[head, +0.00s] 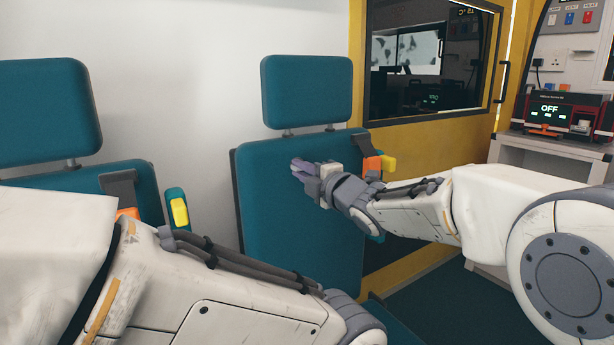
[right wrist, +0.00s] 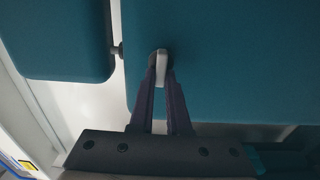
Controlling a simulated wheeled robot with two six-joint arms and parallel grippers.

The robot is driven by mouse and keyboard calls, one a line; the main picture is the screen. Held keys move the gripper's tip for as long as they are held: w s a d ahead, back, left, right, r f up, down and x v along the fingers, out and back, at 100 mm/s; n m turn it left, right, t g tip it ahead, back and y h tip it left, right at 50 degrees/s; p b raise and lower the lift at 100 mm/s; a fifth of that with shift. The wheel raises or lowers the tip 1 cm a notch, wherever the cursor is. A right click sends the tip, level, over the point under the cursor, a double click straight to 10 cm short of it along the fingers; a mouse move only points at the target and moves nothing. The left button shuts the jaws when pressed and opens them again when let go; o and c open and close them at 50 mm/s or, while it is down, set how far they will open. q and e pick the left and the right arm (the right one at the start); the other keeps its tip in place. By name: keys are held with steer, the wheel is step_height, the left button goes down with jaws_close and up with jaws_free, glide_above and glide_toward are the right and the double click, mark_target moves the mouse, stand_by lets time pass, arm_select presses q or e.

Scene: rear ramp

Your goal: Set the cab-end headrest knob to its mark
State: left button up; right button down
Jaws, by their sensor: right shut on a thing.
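The cab-end seat has a teal headrest (head: 307,90) on two short posts above its teal backrest (head: 270,215). My right gripper (head: 305,170) is in front of the upper part of this backrest, its purple fingers pointing left. In the right wrist view, the right gripper (right wrist: 161,75) is shut on a small pale knob (right wrist: 160,58) at the backrest, close to a headrest post (right wrist: 117,50). The headrest (right wrist: 68,35) fills the upper left there. No mark can be made out in either view. My left arm crosses the lower left of the head view; its gripper is out of frame.
Another teal seat with its headrest (head: 48,110) stands at the left. An orange belt part (head: 372,163) is close beside my right wrist. A yellow wall with a dark window (head: 425,60) is behind. A red device reading OFF (head: 550,115) stands at the far right.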

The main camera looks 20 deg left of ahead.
steer(key=shift+w+d+r, duration=0.2)
steer(key=shift+r, duration=0.1)
steer(key=c, duration=0.9)
jaws_free()
steer(key=shift+a+f, duration=0.1)
steer(key=shift+f, duration=0.05)
steer(key=shift+s, duration=0.1)
steer(key=v, duration=1)
steer(key=shift+s+d, duration=0.15)
steer(key=shift+d, duration=0.1)
